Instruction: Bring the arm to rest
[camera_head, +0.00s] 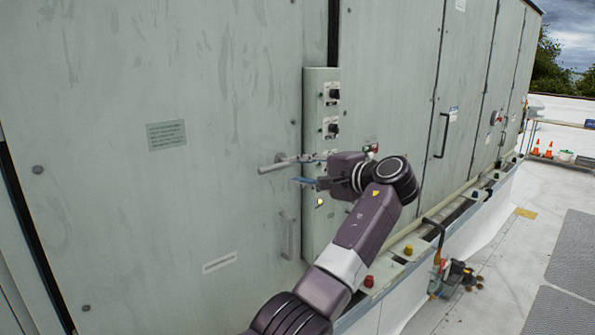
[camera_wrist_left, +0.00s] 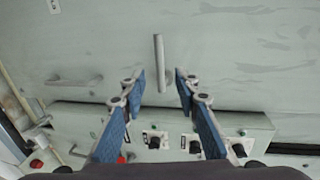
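My left arm comes up from the bottom of the head view. Its left gripper (camera_head: 303,171) is in front of the control box and the cabinet door, beside a grey bar handle (camera_head: 278,165) on that door. In the left wrist view the gripper (camera_wrist_left: 159,80) has its two blue-padded fingers apart. The bar handle (camera_wrist_left: 159,62) shows in line with the gap, with clear space on both sides; its exact depth is hard to tell. Nothing is held. My right gripper does not show.
The control box (camera_head: 318,103) with dark knobs is close behind the wrist. A second handle (camera_head: 287,236) is lower on the door. A base ledge with red and yellow knobs runs below the arm. Piping (camera_head: 452,277) stands to the right; open roof lies beyond.

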